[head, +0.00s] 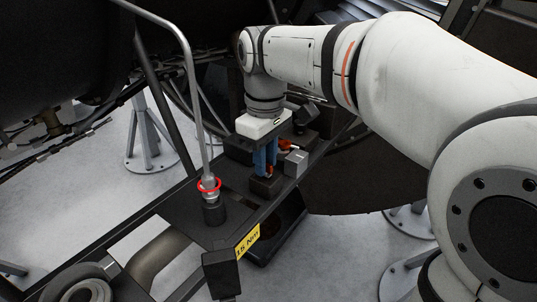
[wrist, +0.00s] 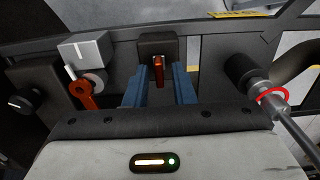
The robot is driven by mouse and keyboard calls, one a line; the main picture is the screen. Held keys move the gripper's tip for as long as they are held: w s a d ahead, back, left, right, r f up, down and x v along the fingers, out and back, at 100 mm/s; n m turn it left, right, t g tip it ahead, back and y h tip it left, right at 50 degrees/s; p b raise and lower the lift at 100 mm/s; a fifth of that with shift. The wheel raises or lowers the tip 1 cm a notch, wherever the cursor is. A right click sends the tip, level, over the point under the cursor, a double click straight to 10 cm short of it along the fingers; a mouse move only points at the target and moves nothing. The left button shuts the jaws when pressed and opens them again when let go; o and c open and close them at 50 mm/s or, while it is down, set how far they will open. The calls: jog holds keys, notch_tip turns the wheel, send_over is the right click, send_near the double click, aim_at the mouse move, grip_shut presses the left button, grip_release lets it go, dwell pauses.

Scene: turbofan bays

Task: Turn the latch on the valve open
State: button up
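My gripper (wrist: 159,76) is open, its two blue fingers pointing down over the rail; it also shows in the head view (head: 265,160). Between its fingertips is a small upright orange-red tab (wrist: 158,66) on a black block (wrist: 148,44). Gaps show on both sides of the tab, so the fingers do not grip it. To the left in the wrist view is an orange-red lever (wrist: 84,94) with a round hole, beside a grey disc (wrist: 95,82). No label shows which red part is the valve latch. The gripper body hides the near parts.
A light grey block (wrist: 87,50) stands by the lever, and a black knob (wrist: 19,103) is farther left. On the other side, a pipe with a red ring (head: 208,184) rises from a black fitting (head: 214,213).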

grip_shut()
jog(key=shift+d, duration=0.1)
